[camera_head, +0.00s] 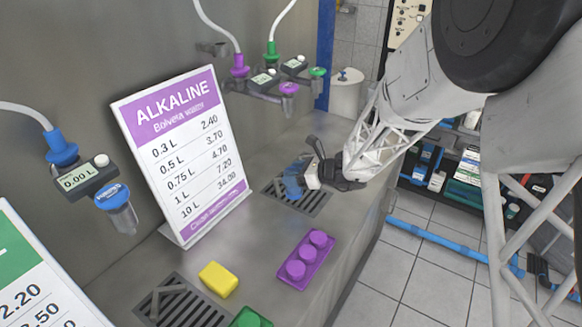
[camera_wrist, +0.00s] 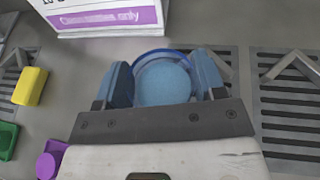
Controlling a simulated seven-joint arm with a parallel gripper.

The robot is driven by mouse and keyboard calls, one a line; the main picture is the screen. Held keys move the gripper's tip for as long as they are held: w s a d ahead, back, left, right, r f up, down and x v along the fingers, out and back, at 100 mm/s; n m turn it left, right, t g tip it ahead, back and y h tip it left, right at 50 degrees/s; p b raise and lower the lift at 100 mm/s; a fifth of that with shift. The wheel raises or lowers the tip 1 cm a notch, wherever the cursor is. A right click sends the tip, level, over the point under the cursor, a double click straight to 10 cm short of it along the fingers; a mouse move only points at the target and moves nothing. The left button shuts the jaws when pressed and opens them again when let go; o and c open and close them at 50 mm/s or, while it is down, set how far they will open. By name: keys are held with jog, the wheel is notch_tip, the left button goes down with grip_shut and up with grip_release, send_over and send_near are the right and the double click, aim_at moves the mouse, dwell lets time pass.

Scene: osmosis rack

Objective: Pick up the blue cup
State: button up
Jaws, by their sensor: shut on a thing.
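The blue cup (camera_wrist: 163,80) shows in the wrist view between my two fingers, its round rim facing the camera. My gripper (camera_wrist: 163,88) is shut on it, with a finger at each side. In the head view the blue cup (camera_head: 293,183) is a small blue shape at the far drain grate, partly hidden by my gripper (camera_head: 308,180). I cannot tell whether the cup touches the grate.
A purple brick (camera_head: 306,260), a yellow block (camera_head: 218,279) and a green block (camera_head: 251,318) lie on the metal counter. A purple ALKALINE sign (camera_head: 185,150) stands behind them. Drain grates (camera_head: 181,306) are set in the counter. Taps (camera_head: 118,208) hang from the back wall.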

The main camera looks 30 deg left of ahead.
jog(key=s+d, duration=0.6)
jog(key=shift+s+d+r, duration=0.2)
jog(key=shift+d+r, duration=0.1)
jog(key=shift+r, duration=0.1)
jog(key=shift+d, duration=0.1)
dwell(0.5)
jog(key=s+d, duration=0.1)
jog(key=d, duration=1.4)
jog(key=shift+s+d+r+g, duration=0.2)
jog(key=shift+s+d+g, duration=0.1)
jog(key=shift+s+d, duration=0.1)
jog(key=shift+w, duration=0.1)
jog(key=w+a+f, duration=0.1)
jog(key=w+a, duration=0.8)
jog(key=w, duration=0.3)
jog(key=shift+w+a+f, duration=0.25)
jog(key=shift+w+f, duration=0.05)
jog(key=shift+w, duration=0.1)
jog(key=shift+f, duration=1.75)
